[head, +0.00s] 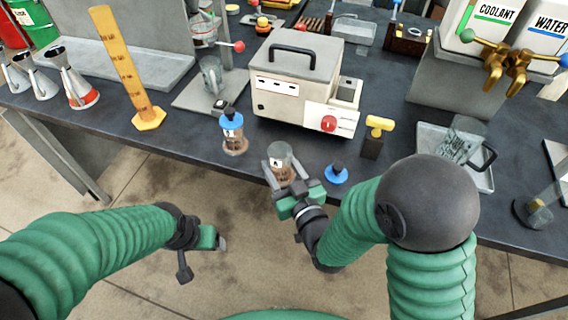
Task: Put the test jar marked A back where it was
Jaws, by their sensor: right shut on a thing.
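My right gripper (280,179) is shut on a clear test jar (280,153) with a small white label and brown content. The label's letter is too small to read surely. The jar is upright and uncapped at the table's front edge; I cannot tell if its base touches the table. A second jar (233,136) with a blue cap stands to its left. A blue knobbed lid (336,174) lies on the table to its right. My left gripper (204,259) is open and empty, in front of the table and below its edge.
A beige machine (295,78) with a red knob stands behind the jars. A yellow-handled tool (376,133) in a dark block and a grey tray (434,139) with glassware are to the right.

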